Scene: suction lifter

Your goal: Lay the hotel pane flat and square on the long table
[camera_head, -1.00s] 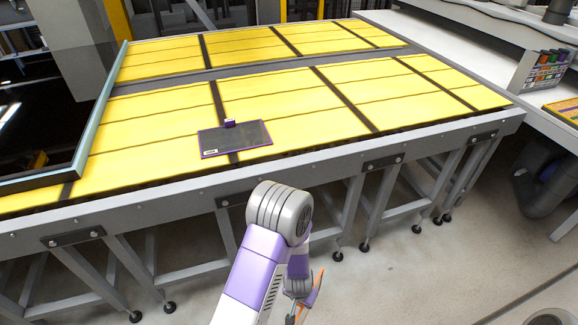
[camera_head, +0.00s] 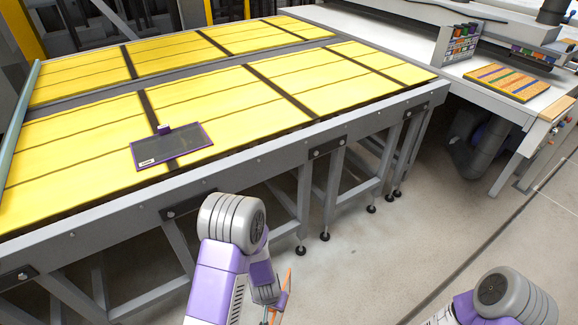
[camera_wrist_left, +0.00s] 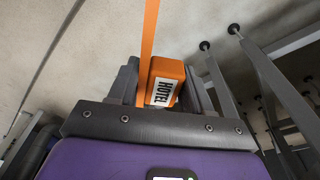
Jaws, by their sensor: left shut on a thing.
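An orange block labelled HOTEL (camera_wrist_left: 165,82) sits between the fingers of my left gripper (camera_wrist_left: 160,95) in the left wrist view. A thin orange strip (camera_wrist_left: 149,50) rises beside it, like a pane seen edge-on. In the head view the orange edge (camera_head: 285,292) shows beside my left arm, low in front of the table and apart from it. My left gripper is shut on the block. The long table (camera_head: 250,158) has a yellow slatted top and grey frame. My right gripper is out of view; only part of my right arm shows.
A dark purple-edged pane (camera_head: 185,148) with a small purple block lies flat near the table's front edge. Most yellow top to its right is clear. A pale-framed panel (camera_head: 17,115) is at the left. A white bench (camera_head: 500,65) stands right, holding a striped orange board (camera_head: 507,82).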

